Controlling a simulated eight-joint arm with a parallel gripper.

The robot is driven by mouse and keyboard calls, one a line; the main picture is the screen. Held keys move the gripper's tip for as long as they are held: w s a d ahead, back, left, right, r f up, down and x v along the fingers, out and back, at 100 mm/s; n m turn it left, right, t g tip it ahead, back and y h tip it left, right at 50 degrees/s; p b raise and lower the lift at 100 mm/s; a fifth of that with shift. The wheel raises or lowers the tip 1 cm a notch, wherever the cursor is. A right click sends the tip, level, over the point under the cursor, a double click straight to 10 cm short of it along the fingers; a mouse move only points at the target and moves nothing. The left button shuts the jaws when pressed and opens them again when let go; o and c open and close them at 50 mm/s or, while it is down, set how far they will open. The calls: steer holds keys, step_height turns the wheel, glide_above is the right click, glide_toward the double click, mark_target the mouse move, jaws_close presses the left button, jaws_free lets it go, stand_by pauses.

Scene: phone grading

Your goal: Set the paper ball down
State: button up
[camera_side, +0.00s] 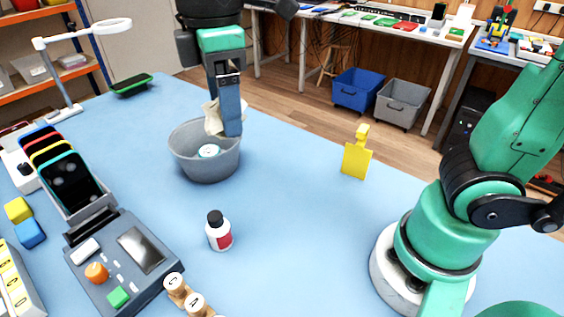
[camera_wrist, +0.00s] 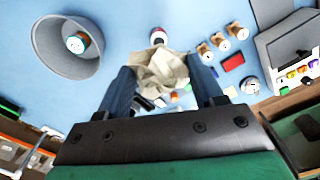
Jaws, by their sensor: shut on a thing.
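The paper ball (camera_wrist: 160,70) is crumpled and cream-coloured, held between the two dark blue fingers of my gripper (camera_wrist: 163,78) in the wrist view. In the side view my gripper (camera_side: 224,125) points down at the grey round bin (camera_side: 204,168), and the paper ball (camera_side: 211,118) shows at its left, partly hidden by a finger. There the gripper overlaps the bin's far rim. In the wrist view the bin (camera_wrist: 50,62) lies left of the ball, apart from it. A small round white-and-teal thing (camera_side: 209,151) is inside the bin.
A white bottle with a black cap (camera_side: 219,232) stands in front of the bin. A yellow scraper-like thing (camera_side: 357,155) stands to the right. A grey device with a screen (camera_side: 124,262) and a rack of phones (camera_side: 66,178) are at left. Blue table between bin and yellow thing is clear.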

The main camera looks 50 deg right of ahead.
steer(key=s+a+f+n, duration=0.1)
steer(key=s+a+n, duration=0.3)
steer(key=s, duration=0.5)
steer(key=shift+s+a+f+n, duration=0.15)
steer(key=shift+a+f+n, duration=0.25)
steer(key=shift+n, duration=0.5)
step_height(320, 180, down, 20)
steer(key=shift+r, duration=0.2)
steer(key=o, duration=1.3)
steer(key=shift+o, duration=0.2)
